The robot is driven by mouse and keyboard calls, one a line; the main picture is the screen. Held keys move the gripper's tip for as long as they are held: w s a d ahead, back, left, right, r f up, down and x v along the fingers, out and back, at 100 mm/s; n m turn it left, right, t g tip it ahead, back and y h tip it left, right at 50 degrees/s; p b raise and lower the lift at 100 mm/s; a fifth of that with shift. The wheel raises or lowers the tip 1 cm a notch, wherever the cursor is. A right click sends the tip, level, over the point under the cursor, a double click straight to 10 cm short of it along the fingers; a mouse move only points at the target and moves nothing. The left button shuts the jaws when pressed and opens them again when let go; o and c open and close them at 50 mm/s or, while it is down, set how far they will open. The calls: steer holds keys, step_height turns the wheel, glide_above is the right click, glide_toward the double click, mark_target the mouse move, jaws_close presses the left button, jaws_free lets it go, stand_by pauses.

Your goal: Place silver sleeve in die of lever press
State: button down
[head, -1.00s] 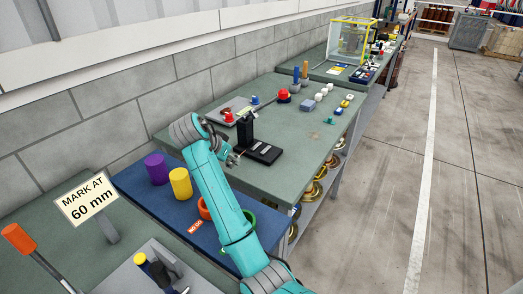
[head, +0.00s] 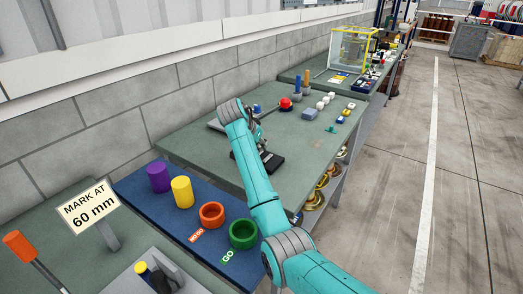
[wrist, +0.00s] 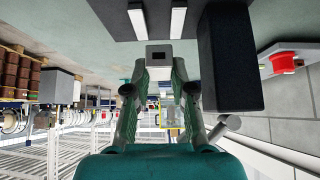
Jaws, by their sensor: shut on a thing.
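In the head view, the press's black base (head: 272,162) shows beside my arm, which hides most of the press. The sleeve is hidden there, and I cannot make out the die or whether the sleeve touches it.
A red button (wrist: 284,62) lies right of the press in the wrist view. A blue mat (head: 165,210) on the near bench carries purple (head: 158,178) and yellow (head: 182,192) cylinders, an orange ring (head: 212,214) and a green ring (head: 243,233).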

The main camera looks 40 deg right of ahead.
steer(key=shift+w+d, duration=0.15)
steer(key=shift+d, duration=0.35)
steer(key=shift+f, duration=1.75)
steer(key=shift+f, duration=0.6)
steer(key=c, duration=1)
jaws_free()
steer(key=shift+f, duration=0.2)
steer(key=shift+r, duration=0.2)
steer(key=shift+d+r+v, duration=0.1)
steer(key=shift+d+v, duration=0.05)
steer(key=shift+v, duration=3.05)
steer(key=shift+d+r+v, duration=0.15)
steer(key=shift+v, duration=3.1)
